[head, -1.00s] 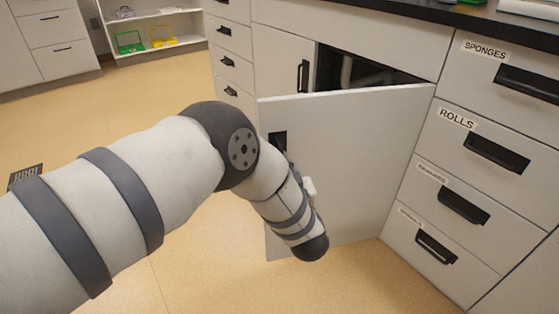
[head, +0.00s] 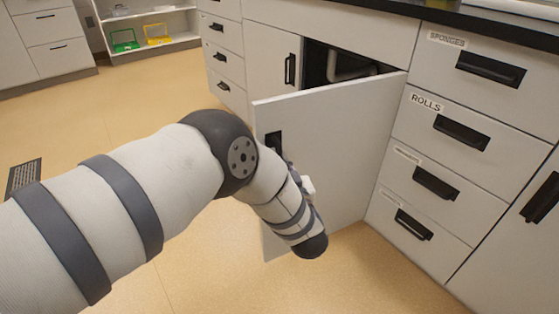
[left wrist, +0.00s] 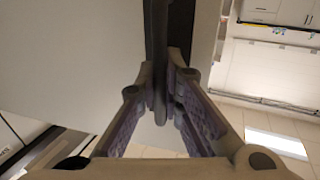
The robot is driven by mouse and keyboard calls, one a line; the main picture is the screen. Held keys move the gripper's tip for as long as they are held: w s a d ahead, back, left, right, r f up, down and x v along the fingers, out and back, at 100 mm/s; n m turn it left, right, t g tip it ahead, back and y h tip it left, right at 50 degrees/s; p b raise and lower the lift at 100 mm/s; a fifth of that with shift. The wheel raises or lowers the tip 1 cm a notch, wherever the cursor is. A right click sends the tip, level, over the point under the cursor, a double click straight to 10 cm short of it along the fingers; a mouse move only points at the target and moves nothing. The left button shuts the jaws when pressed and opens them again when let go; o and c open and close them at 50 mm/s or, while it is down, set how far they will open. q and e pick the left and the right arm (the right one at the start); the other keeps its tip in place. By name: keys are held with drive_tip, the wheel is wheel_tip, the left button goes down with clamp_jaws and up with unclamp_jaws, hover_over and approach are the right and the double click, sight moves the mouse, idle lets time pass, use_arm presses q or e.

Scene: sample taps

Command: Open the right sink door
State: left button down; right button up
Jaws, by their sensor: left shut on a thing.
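The right sink door (head: 330,160) is a pale panel, swung part way open, with its hinge side by the labelled drawers. Its black handle (head: 274,141) is near the free edge, partly covered by my left arm. In the left wrist view my left gripper (left wrist: 163,84) is shut on the dark handle bar (left wrist: 157,35), with a finger on each side. In the head view the forearm hides most of the gripper. The left sink door (head: 273,68) is closed. My right gripper is not in view.
A pipe (head: 350,66) shows in the dark sink cabinet. Handled drawers (head: 455,125) stand right of the door, labelled SPONGES and ROLLS near the top. The tan floor (head: 200,275) is clear around the door. A low shelf (head: 155,30) stands far back.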

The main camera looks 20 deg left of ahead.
use_arm(q)
drive_tip(key=c, duration=2)
unclamp_jaws()
drive_tip(key=v, duration=1.2)
drive_tip(key=shift+s, duration=0.1)
